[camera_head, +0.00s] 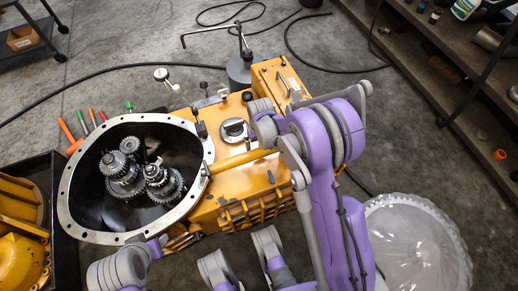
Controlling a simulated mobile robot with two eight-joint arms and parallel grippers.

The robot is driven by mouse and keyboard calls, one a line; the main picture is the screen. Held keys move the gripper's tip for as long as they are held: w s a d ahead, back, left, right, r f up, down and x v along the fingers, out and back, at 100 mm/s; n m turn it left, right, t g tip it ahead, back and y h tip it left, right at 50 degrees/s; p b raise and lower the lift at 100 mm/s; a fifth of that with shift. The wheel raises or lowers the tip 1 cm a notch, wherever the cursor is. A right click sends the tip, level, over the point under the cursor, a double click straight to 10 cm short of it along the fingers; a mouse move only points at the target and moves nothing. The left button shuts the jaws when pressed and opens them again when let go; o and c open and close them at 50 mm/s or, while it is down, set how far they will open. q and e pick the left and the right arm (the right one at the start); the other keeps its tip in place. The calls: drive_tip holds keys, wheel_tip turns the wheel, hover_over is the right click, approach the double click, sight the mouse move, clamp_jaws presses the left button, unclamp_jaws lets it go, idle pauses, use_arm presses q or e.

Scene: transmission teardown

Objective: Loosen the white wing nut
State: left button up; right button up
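The yellow transmission housing (228,207) lies in the middle, with its round grey flange (71,213) open toward the left. Gears (125,170) sit inside the opening. A small pale fitting (222,93) at the housing's far edge may be the white wing nut, but it is too small to tell. My purple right arm (330,190) reaches up over the right part of the housing. Its grey end is close above the housing top, and its fingers cannot be made out. My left arm (122,268) shows only as links at the bottom left; its gripper is not in view.
A black tray (62,205) with yellow parts is at left, shelves (440,60) at right, and a clear plastic-covered round container (420,245) at lower right.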

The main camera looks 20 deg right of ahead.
drive_tip(key=shift+f, duration=1.2)
